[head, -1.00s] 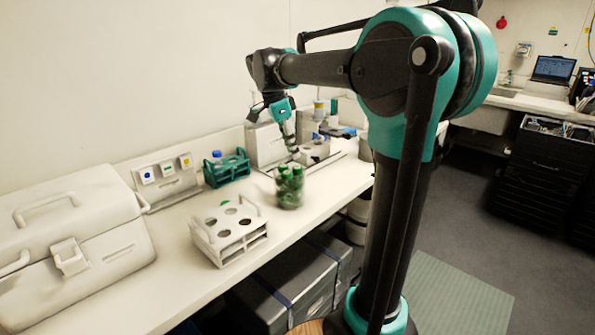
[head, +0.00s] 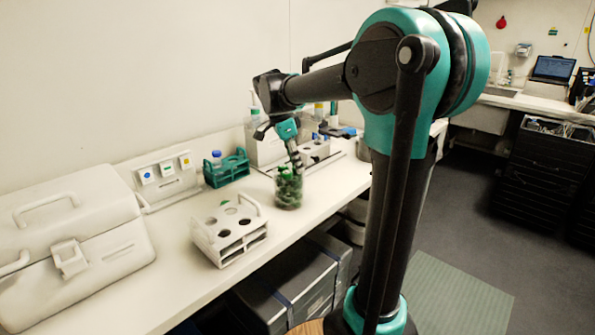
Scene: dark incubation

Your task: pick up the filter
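My gripper (head: 297,160) points down over the bench, at the mouth of a clear glass jar (head: 288,190) with green contents. The fingers are small and partly merge with the jar's rim, so I cannot tell whether they are open or shut, or whether they touch it. I cannot make out for certain which thing is the filter. Part of the bench behind the gripper is hidden by my arm.
A white rack (head: 229,238) with round holes stands in front on the bench (head: 170,285). A teal rack (head: 227,172) with a blue-capped bottle (head: 216,157) stands behind. A large white case (head: 75,250) fills the left. Grey cases (head: 300,285) are below.

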